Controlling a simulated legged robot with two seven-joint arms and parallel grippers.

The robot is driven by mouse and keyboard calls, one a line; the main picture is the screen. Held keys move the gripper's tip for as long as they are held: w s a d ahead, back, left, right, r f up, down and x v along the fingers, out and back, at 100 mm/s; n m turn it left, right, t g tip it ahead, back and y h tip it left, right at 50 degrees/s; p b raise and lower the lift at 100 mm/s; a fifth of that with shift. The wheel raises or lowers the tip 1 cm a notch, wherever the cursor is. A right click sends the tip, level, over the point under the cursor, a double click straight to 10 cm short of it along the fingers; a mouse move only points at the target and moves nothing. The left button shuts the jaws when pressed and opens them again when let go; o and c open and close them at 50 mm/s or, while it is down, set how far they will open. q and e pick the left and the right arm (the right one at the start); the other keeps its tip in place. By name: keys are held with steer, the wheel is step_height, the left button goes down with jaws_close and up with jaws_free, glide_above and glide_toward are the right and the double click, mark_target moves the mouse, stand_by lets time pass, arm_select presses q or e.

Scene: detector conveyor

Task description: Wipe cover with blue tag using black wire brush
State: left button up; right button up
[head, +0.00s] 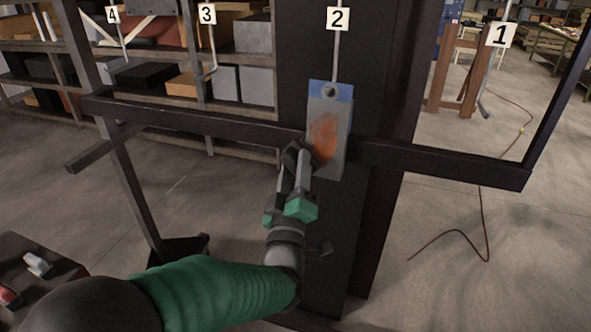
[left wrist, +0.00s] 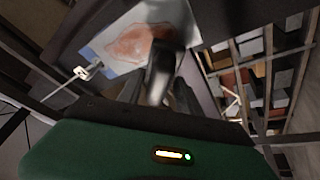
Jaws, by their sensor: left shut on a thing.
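The grey cover (head: 341,117) with a blue tag (head: 331,91) along its top hangs upright under the number 2 sign. An orange-brown rusty patch (head: 325,132) marks its face. The cover also shows in the left wrist view (left wrist: 172,20). My left gripper (head: 294,172) is shut on a dark brush, mostly hidden by the fingers in the head view. The brush (left wrist: 162,70) shows blurred in the left wrist view, its end over the rusty patch's edge. The brush end is at the cover's lower left; I cannot tell whether it touches. My right gripper is not in view.
A dark horizontal bar (head: 440,163) crosses behind the cover, with a wide dark post (head: 385,90) behind it. Signs 4, 3 and 1 (head: 500,35) hang along the frame. A dark table with small items (head: 37,264) stands at lower left. Shelves with boxes fill the back left.

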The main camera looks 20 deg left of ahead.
arm_select(q)
steer(key=shift+w+d, duration=0.25)
steer(key=shift+w, duration=0.2)
